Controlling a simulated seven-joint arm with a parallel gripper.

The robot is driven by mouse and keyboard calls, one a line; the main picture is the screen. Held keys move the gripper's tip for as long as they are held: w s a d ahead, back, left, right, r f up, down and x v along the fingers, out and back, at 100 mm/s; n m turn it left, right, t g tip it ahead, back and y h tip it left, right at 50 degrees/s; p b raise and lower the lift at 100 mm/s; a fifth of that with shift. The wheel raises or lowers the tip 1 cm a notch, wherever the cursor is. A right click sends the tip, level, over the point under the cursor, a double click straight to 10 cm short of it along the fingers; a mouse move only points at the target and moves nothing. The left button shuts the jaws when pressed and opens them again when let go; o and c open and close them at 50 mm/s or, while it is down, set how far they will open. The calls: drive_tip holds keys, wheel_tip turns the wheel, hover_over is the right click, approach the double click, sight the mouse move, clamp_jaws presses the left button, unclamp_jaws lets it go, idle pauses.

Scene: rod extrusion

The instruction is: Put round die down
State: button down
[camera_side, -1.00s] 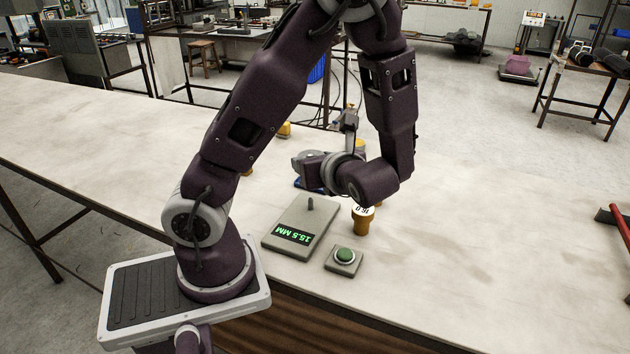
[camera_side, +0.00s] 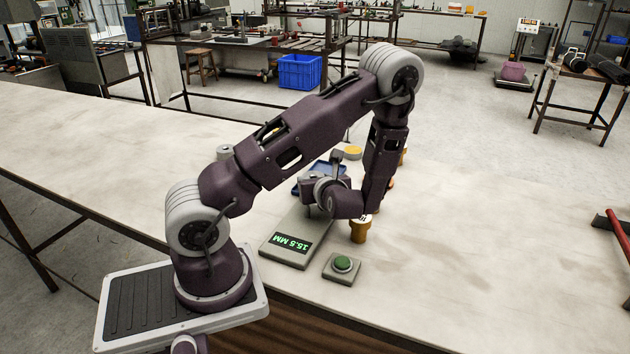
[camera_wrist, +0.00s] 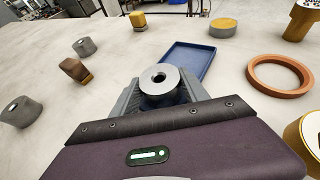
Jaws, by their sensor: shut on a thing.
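My gripper (camera_wrist: 160,92) is shut on a round grey die (camera_wrist: 160,78) with a dark central hole. The die sits upright between the fingers in the wrist view, its top facing the camera. A blue tray (camera_wrist: 188,60) lies just beyond it on the bench. In the side view my gripper (camera_side: 312,192) is low over the bench, by the far end of the grey gauge plate (camera_side: 272,249). The gauge's green display faces the near side. My wrist hides the die there, so I cannot tell its height over the gauge or bench.
Two grey cylinders (camera_wrist: 84,47) (camera_wrist: 20,112) and a brown block (camera_wrist: 75,69) stand left of the tray. An orange ring (camera_wrist: 278,76) and a yellow-topped round piece (camera_wrist: 222,28) lie right. In the side view, a green button box (camera_side: 342,268) and brown jar (camera_side: 360,231) stand near the gauge.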

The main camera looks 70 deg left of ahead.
drive_tip(key=shift+f, duration=0.1)
drive_tip(key=c, duration=0.6)
unclamp_jaws()
drive_tip(key=shift+r, duration=0.2)
drive_tip(key=v, duration=1.2)
drive_tip(key=shift+f, duration=0.15)
drive_tip(key=s+d+r+n+g+h, duration=0.2)
drive_tip(key=s+r+n+g+h, duration=0.1)
drive_tip(key=s+r+n, duration=0.4)
drive_tip(key=s+d+r+n+t+h, duration=0.1)
drive_tip(key=d+r+n+t+h, duration=0.1)
drive_tip(key=d+n+h, duration=0.1)
drive_tip(key=s+d+r+n+t+h, duration=0.1)
drive_tip(key=d+r+n+t+h, duration=0.1)
drive_tip(key=d+n, duration=0.3)
drive_tip(key=s+d+r+n+t+h, duration=0.2)
drive_tip(key=d+r+n+h, duration=0.2)
drive_tip(key=d, duration=0.5)
drive_tip(key=shift+r+n+t+h, duration=0.15)
drive_tip(key=shift+n+t+h, duration=0.2)
drive_tip(key=shift+h, duration=0.25)
